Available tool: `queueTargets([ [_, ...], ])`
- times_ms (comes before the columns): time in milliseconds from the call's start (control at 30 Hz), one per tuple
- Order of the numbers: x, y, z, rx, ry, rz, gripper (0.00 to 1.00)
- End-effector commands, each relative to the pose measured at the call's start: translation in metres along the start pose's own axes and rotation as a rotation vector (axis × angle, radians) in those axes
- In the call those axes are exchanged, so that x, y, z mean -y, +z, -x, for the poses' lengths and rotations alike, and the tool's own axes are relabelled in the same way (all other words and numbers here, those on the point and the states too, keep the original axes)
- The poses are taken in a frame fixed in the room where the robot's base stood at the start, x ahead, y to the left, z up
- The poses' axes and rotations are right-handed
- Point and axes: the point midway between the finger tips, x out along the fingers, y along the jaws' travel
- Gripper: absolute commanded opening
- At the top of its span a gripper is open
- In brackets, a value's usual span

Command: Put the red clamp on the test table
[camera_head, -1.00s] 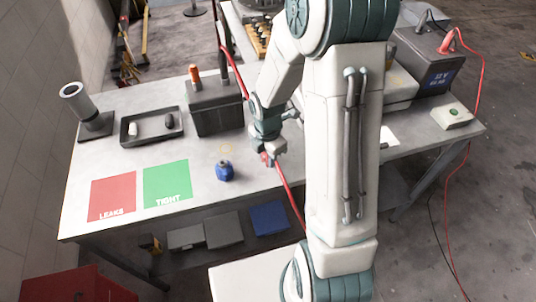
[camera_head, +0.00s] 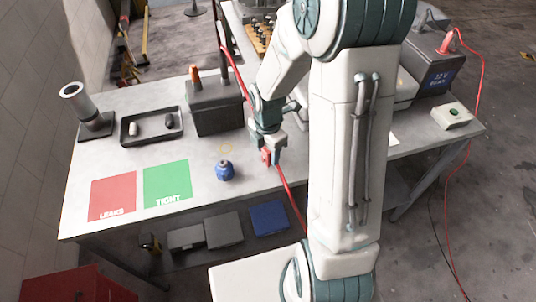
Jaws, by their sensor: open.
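The test table (camera_head: 112,160) is a grey bench across the middle of the head view. A small red clamp (camera_head: 266,157) shows at my gripper's fingertips, above or on the tabletop near its front edge; I cannot tell whether it touches the table. A red cable (camera_head: 288,192) runs from it down over the front edge. My gripper (camera_head: 272,159) points down and is open, with the clamp at or between its fingers; the exact contact is hidden. Another red clamp (camera_head: 449,41) sits on the 12 V battery (camera_head: 420,68) at the back right.
On the table are red LEAKS (camera_head: 112,194) and green TIGHT (camera_head: 167,183) mats, a blue round part (camera_head: 225,170), a black tray (camera_head: 151,136), a dark box (camera_head: 215,112) and a tilted cylinder stand (camera_head: 95,122). Cables hang at right. My arm hides the table's right middle.

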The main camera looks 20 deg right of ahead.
Motion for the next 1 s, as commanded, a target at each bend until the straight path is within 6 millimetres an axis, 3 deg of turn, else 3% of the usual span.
queueTargets([
  [300,0.0,0.0,0.065,0.002,0.004,-0.002,0.48],
  [667,0.004,-0.002,0.102,0.008,0.007,-0.056,0.48],
  [767,0.013,-0.005,0.114,0.025,0.025,-0.192,0.48],
  [1000,0.049,-0.019,0.151,0.047,0.114,-0.728,0.48],
])
